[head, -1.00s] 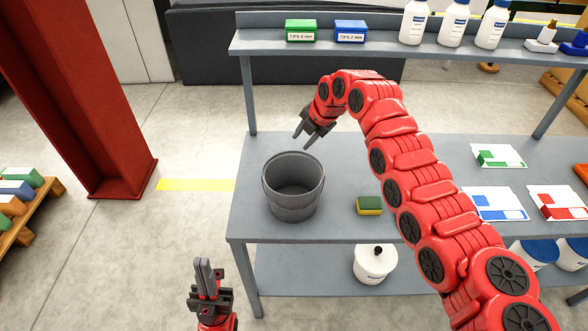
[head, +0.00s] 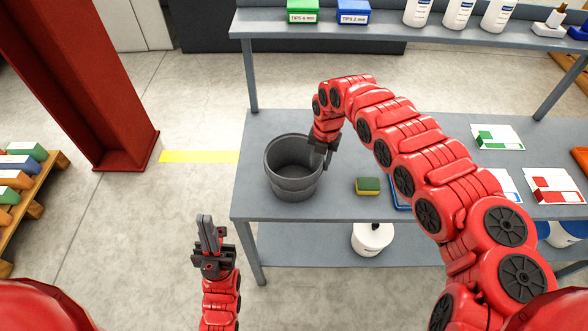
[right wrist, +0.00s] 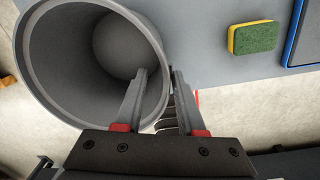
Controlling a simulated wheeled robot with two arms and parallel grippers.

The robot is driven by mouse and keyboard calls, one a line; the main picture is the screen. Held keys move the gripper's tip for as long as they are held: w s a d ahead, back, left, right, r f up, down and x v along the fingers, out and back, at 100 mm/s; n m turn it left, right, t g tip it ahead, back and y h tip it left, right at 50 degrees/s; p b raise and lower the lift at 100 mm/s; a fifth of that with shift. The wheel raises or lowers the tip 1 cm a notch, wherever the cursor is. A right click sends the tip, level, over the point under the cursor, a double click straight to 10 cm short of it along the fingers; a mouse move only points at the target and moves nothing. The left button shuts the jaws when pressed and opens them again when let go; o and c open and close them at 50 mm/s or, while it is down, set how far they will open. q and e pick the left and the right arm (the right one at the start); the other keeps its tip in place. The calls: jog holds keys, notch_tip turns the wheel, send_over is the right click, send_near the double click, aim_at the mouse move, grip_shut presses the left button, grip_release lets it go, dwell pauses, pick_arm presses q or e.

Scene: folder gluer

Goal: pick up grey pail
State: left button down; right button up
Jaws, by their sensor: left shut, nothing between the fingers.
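The grey pail (head: 290,184) stands upright and empty on the grey table, near its left end. In the right wrist view the pail (right wrist: 50,60) fills the upper left, its mouth facing the camera. My right gripper (head: 324,156) is at the pail's right rim. In the right wrist view its fingers (right wrist: 158,78) are apart, one over the pail's inside and the other outside, with the wall between them; whether they touch it I cannot tell. My left gripper (head: 204,222) is shut and empty, in front of and left of the table.
A green and yellow sponge (head: 367,186) lies right of the pail on the table (head: 254,146). A shelf above holds boxes and white bottles (head: 457,12). A white tub (head: 372,240) stands below. A red column (head: 80,90) rises at left.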

jog(key=shift+f+p, duration=0.3)
jog(key=shift+f, duration=0.1)
notch_tip(320, 180, down, 4)
jog(key=shift+w+a+f+p, duration=0.1)
jog(key=shift+w+p, duration=0.05)
jog(key=shift+p, duration=0.65)
jog(key=shift+f, duration=0.25)
grip_shut()
dwell(0.4)
